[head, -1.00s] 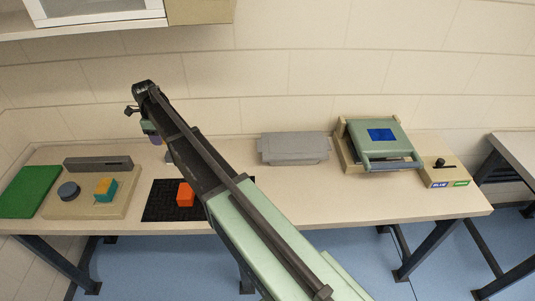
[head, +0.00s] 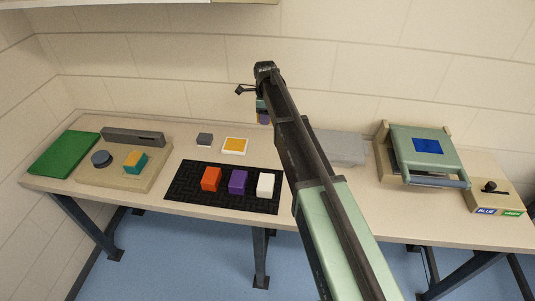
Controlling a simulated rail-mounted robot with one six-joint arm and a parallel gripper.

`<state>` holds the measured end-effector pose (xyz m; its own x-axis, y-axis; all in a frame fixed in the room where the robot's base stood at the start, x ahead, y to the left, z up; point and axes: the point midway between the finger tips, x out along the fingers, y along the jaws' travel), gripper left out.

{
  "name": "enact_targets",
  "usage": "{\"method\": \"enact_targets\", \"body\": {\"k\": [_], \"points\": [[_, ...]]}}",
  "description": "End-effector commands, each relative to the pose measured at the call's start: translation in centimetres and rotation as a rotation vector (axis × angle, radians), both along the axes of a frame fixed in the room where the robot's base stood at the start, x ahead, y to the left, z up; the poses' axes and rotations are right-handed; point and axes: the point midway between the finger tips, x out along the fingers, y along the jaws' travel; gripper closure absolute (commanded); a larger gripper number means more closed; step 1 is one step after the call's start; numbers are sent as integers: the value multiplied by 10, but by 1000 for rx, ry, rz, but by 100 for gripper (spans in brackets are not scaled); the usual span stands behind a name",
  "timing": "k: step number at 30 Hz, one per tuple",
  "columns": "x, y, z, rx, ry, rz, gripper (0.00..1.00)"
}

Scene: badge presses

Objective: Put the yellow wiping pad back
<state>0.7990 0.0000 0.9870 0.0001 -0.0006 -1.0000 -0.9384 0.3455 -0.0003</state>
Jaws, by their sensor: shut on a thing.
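My gripper (head: 263,110) is at the end of my raised arm, near the wall above the back of the table. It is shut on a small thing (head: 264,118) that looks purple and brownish. The thing is tiny and partly hidden, so I cannot tell what it is. A flat yellow square with a white border (head: 235,145) lies on the table behind the black mat, left of and below my gripper in the picture. I cannot tell whether this is the wiping pad or a marked place. A yellow-and-teal block (head: 135,161) sits on the beige fixture (head: 101,178) at the left.
The black mat (head: 190,195) bears orange (head: 210,179), purple (head: 238,182) and white (head: 265,185) blocks. A small grey block (head: 204,140) stands behind it. A green mat (head: 64,154) lies far left. A grey box (head: 345,148), green press (head: 424,150) and switch box (head: 490,195) stand right.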

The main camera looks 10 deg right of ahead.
Motion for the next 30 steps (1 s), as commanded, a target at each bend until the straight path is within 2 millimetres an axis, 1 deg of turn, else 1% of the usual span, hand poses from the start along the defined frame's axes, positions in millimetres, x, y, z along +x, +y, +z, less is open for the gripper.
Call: {"method": "enact_targets", "body": {"k": [1,6,9,11,15,17,21,22,30], "points": [[0,0,-38,0,0,0,68],[0,0,-96,0,0,-1,68],[0,0,-117,0,0,-1,68],[0,0,-120,0,0,-1,68],[0,0,-117,0,0,-1,68],[0,0,-126,0,0,-1,68],[0,0,-158,0,0,-1,68],[0,0,-162,0,0,-1,68],[0,0,-157,0,0,-1,68]]}}
